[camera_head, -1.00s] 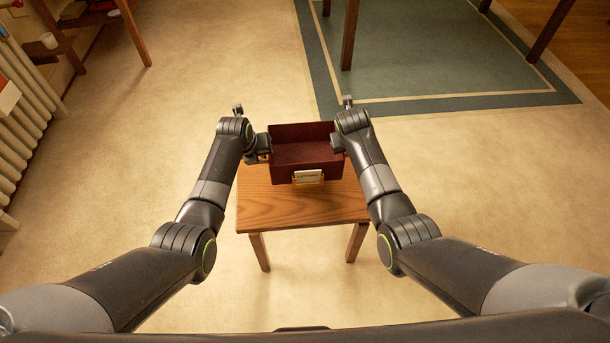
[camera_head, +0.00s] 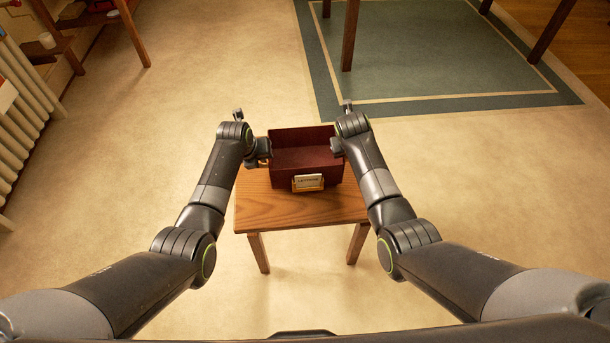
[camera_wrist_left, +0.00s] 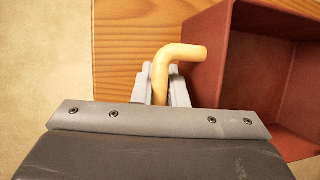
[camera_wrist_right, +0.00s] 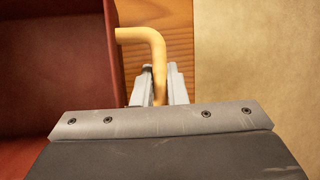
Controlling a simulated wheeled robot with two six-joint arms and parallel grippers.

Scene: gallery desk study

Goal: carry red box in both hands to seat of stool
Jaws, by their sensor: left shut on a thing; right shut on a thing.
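The dark red open box (camera_head: 306,161) is held level between my two grippers, over the far part of the wooden stool seat (camera_head: 290,210). A labelled card holder is on its near face. I cannot tell whether its bottom touches the seat. My left gripper (camera_head: 264,148) is shut on the box's left handle, a tan bent bar (camera_wrist_left: 178,58). My right gripper (camera_head: 338,146) is shut on the matching right handle (camera_wrist_right: 150,45). The box's wall (camera_wrist_left: 208,60) and the seat's wood grain show in both wrist views. The box looks empty.
The near part of the seat is bare. Pale floor (camera_head: 180,80) surrounds the stool. A green rug (camera_head: 430,55) with table legs lies beyond to the right. A radiator (camera_head: 22,120) and a wooden shelf stand at the left.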

